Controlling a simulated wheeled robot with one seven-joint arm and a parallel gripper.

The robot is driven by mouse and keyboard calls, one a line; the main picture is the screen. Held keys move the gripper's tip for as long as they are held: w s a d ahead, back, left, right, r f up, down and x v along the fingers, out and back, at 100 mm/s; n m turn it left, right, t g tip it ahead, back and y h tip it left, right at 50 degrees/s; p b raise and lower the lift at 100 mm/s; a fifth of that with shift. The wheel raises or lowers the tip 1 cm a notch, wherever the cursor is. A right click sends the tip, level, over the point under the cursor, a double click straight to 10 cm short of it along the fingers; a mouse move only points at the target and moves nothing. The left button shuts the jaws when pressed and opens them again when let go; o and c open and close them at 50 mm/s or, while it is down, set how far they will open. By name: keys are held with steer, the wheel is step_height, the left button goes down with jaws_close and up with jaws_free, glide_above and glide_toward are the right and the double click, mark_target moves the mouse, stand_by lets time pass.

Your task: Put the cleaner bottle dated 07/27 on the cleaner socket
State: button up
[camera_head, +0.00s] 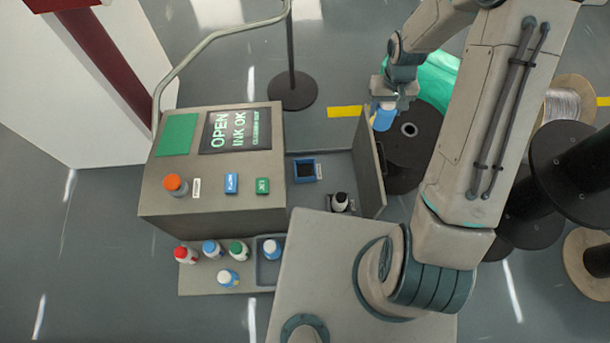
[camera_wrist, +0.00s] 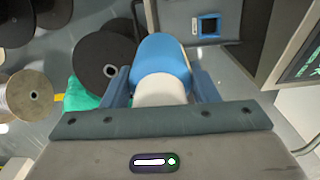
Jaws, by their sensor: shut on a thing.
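My gripper (camera_head: 383,98) is shut on a blue and white bottle (camera_head: 384,118), held in the air right of the machine, beyond its open door. In the wrist view the bottle (camera_wrist: 161,66) sits between the fingers of my gripper (camera_wrist: 160,88), white part nearer the camera, blue part beyond. No date on it can be read. A square blue-rimmed socket (camera_head: 305,170) is in the open bay and looks empty; it also shows at the top of the wrist view (camera_wrist: 209,27). The bottle is apart from it.
The grey machine (camera_head: 220,197) has a screen (camera_head: 236,130) reading "OPEN INK OK" and smaller unclear text. The open door (camera_head: 369,169) stands between bottle and bay. A shelf (camera_head: 212,280) holds several bottles with red, blue and green caps. Cable reels (camera_head: 408,150) stand right.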

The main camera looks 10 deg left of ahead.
steer(key=s+a+f+n+b, duration=0.1)
steer(key=a+f+n+b, duration=0.25)
steer(key=f+b, duration=0.8)
steer(key=s+a+f+n+b, duration=0.1)
steer(key=a+f+n+b, duration=0.3)
steer(key=f+b, duration=0.75)
steer(key=s+a+f+n+b, duration=0.15)
steer(key=a+f+b, duration=0.5)
steer(key=f, duration=0.85)
steer(key=b, duration=0.5)
glide_toward(305, 171)
steer(key=shift+w+f+n+b, duration=0.1)
steer(key=shift+f+n+b, duration=0.25)
steer(key=shift+f, duration=0.55)
steer(key=shift+f, duration=0.2)
steer(key=o, duration=1.1)
steer(key=shift+r, duration=0.1)
step_height(305, 171, up, 12)
steer(key=p, duration=0.3)
steer(key=shift+r, duration=0.15)
